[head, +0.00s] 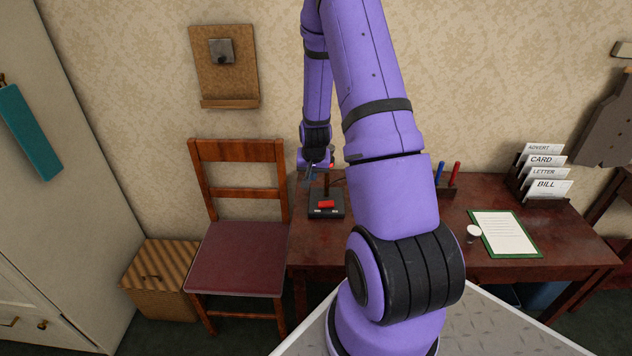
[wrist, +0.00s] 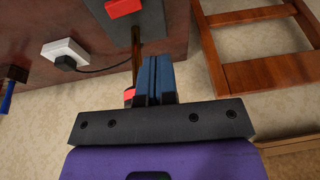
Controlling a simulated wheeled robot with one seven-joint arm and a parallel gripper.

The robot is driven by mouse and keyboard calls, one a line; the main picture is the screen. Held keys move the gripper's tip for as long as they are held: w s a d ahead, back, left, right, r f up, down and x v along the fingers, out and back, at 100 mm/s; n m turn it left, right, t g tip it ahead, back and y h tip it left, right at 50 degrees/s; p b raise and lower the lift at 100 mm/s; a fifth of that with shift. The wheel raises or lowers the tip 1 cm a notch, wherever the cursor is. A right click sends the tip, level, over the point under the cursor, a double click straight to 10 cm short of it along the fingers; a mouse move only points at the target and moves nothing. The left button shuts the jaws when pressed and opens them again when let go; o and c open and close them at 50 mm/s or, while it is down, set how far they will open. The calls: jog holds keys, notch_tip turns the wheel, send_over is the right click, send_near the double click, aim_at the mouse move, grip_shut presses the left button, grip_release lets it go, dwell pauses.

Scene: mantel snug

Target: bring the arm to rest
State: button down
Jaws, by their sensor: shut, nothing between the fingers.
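My arm is purple with black bands and reaches up and over the desk (head: 390,258) in the head view. My gripper (head: 311,180) hangs at the far end of it, near the back of the desk. In the wrist view its blue fingers (wrist: 155,72) are together with nothing between them. A dark box with a red button (head: 326,204) and an upright rod stands on the desk just below the gripper. The red button also shows at the top of the wrist view (wrist: 123,8). I cannot tell whether the fingers touch the rod.
A wooden chair (head: 238,252) with a red seat stands left of the desk, beside a wicker box (head: 160,282). A green clipboard (head: 506,234), a card rack (head: 542,178) and pens (head: 455,174) are on the desk's right. A cork board (head: 224,75) hangs on the wall.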

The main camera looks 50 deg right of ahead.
jog(key=shift+a+r, duration=0.2)
jog(key=shift+r, duration=0.25)
jog(key=s+a+r+n, duration=0.1)
jog(key=a+r, duration=0.4)
jog(key=r, duration=0.3)
jog(key=s+a+r+n+t, duration=0.1)
jog(key=a+r+n, duration=0.1)
jog(key=a+r, duration=0.5)
jog(key=s+a+r+n, duration=0.1)
jog(key=a+r, duration=0.3)
jog(key=r, duration=0.6)
jog(key=s+a+r+n, duration=0.2)
jog(key=s+a+r, duration=0.2)
jog(key=s, duration=0.2)
jog(key=s+a+r+n+t+y, duration=0.1)
jog(key=s+a+r, duration=0.3)
jog(key=s, duration=0.3)
jog(key=s+a+r+n+y, duration=0.1)
jog(key=s+a+r+n, duration=0.1)
jog(key=s+a+r, duration=0.2)
jog(key=s, duration=0.2)
jog(key=shift+s+r+n, duration=0.25)
jog(key=shift+s+n, duration=0.05)
jog(key=shift+s, duration=0.1)
